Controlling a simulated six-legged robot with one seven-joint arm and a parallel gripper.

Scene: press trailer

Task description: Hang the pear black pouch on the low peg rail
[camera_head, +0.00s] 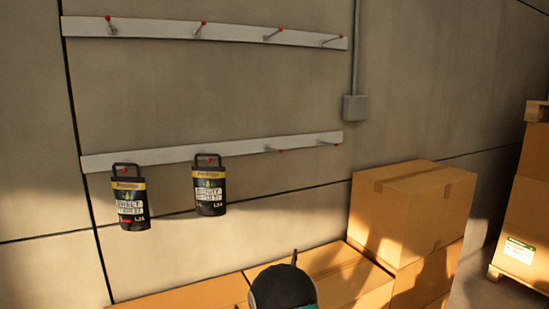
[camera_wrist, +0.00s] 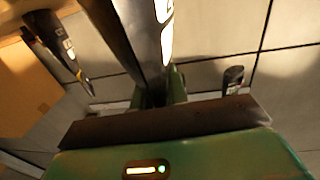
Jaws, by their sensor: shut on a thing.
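The low peg rail (camera_head: 240,147) is a pale strip on the wall with several pegs. Two black pouches with gold bands hang on its left pegs: a left pouch (camera_head: 131,200) and a right pouch (camera_head: 209,189). In the wrist view my green gripper (camera_wrist: 158,98) is shut on a dark pouch (camera_wrist: 128,38) with a pale label strip, seen close up and cut off by the top edge. Its label is not readable, so I cannot confirm it is pear. In the head view the held pouch cannot be made out.
A higher rail (camera_head: 215,31) with bare pegs runs above. Cardboard boxes (camera_head: 425,200) are stacked at right, with lower boxes (camera_head: 335,268) along the wall's foot. A grey conduit box (camera_head: 355,108) sits right of the rails. More boxes (camera_head: 530,200) stand at far right.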

